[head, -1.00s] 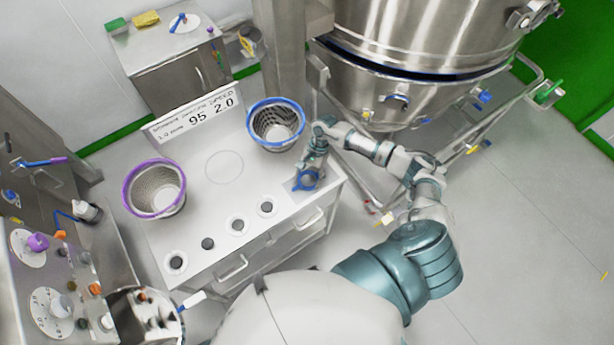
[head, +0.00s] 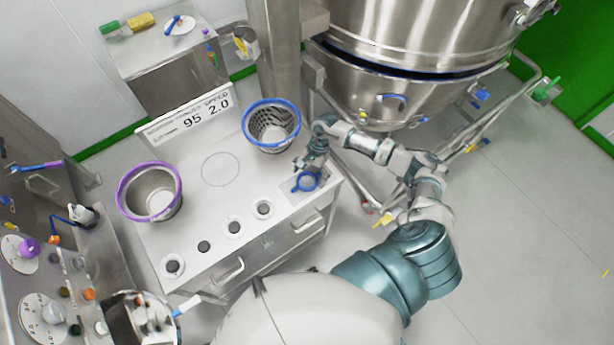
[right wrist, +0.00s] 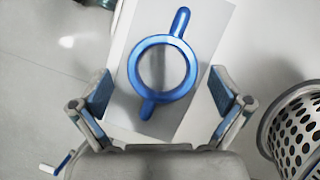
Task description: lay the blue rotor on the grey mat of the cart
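The blue rotor (head: 306,182), a ring with two arms, lies flat on the grey mat (head: 289,187) at the right end of the white cart top (head: 205,205). In the right wrist view the rotor (right wrist: 163,69) lies wholly within the edges of the mat (right wrist: 215,35). My right gripper (head: 311,165) is just above and behind the rotor in the head view. In the right wrist view its two fingers (right wrist: 162,95) are spread wide, one on each side, with nothing between them and apart from the rotor. My left gripper is not seen.
A blue-rimmed perforated basket (head: 272,126) stands close behind the mat, next to my right gripper. A purple-rimmed basket (head: 150,192) stands at the cart's left. Several round holders (head: 234,228) line the front edge. A large steel vessel (head: 410,60) is behind my right arm.

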